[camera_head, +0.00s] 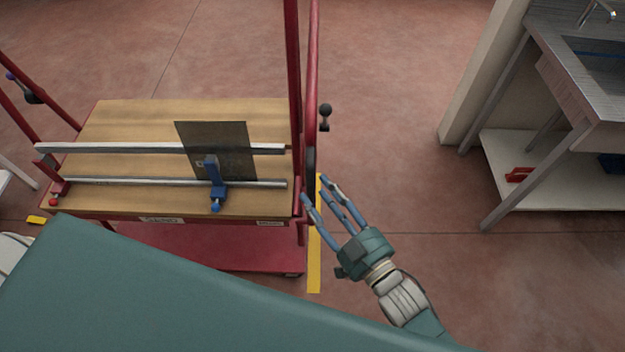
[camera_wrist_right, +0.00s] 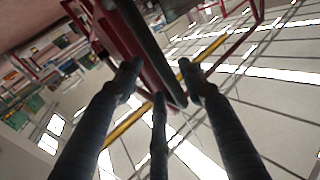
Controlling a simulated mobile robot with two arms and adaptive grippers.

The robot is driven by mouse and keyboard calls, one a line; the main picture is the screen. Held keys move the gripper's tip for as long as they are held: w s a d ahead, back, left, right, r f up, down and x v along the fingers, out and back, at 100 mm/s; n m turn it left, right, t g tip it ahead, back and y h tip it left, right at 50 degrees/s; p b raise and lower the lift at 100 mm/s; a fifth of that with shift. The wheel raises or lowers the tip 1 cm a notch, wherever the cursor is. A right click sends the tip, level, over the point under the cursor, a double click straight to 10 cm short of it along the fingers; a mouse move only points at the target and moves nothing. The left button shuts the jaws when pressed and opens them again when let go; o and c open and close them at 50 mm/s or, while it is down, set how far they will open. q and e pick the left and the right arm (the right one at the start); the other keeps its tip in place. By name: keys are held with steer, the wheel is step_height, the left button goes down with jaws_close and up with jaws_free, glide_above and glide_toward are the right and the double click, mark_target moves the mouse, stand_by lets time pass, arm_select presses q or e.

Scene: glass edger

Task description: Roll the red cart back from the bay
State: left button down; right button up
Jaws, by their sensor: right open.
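The red cart (camera_head: 205,245) stands at the left in the head view, with a wooden top (camera_head: 120,120) and red uprights. A dark glass pane (camera_head: 228,145) stands on its top between metal rails, beside a blue clamp (camera_head: 215,185). My right gripper (camera_head: 325,190) is open and empty, just right of the cart's right upright (camera_head: 311,60). In the right wrist view the three fingers (camera_wrist_right: 160,85) are spread, with a red cart bar (camera_wrist_right: 145,45) beyond and between them. I cannot tell whether they touch it. My left gripper is not in view.
A yellow floor line (camera_head: 314,265) runs along the cart's right side. A grey bench with a sink (camera_head: 570,60) and a lower white shelf (camera_head: 540,185) stands at the right beside a pale pillar (camera_head: 485,75). The red floor between cart and bench is clear.

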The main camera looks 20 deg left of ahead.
mark_target(312, 184)
steer(key=shift+x, duration=1.9)
jaws_close()
